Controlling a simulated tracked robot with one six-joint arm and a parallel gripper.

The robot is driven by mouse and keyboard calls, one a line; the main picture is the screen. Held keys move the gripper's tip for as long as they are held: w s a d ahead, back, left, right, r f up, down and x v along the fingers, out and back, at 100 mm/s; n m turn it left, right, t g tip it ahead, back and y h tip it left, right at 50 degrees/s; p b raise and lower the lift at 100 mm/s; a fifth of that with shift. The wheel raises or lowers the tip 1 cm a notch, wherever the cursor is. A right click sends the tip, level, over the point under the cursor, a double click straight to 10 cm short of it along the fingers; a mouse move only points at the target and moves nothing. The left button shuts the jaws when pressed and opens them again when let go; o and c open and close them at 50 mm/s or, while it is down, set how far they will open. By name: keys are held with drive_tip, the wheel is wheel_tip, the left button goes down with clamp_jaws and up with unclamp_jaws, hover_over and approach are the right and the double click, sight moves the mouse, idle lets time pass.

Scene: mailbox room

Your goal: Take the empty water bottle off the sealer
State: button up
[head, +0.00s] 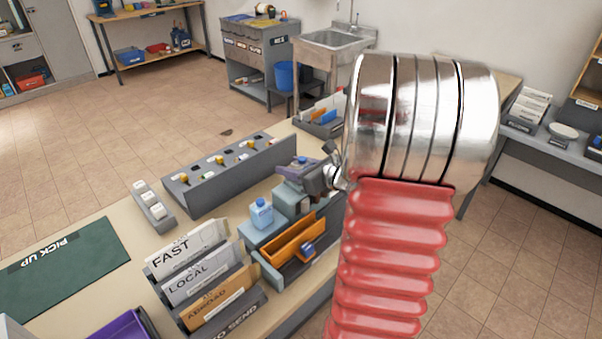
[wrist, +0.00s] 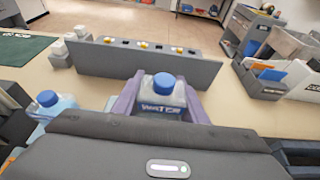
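In the wrist view, a clear water bottle (wrist: 163,93) with a blue cap and a label stands between the two purple fingers of my gripper (wrist: 163,84). The fingers lie close against both its sides, and its lower part is hidden. In the head view, my gripper (head: 298,164) is above a pale blue-grey machine (head: 291,199), probably the sealer; the held bottle is mostly hidden there. A second bottle (head: 261,213), light blue with a blue cap, stands upright left of this machine; it also shows in the wrist view (wrist: 50,105).
A grey panel with coloured knobs (head: 228,173) stands behind. Labelled mail slots (head: 205,290) and an orange tray (head: 292,243) stand at the front. A green mat (head: 62,268) lies at the left. My red arm hides the desk's right part.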

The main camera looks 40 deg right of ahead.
drive_tip(key=c, duration=0.5)
drive_tip(key=shift+r, duration=0.1)
wheel_tip(320, 180, up, 10)
idle(0.5)
idle(0.4)
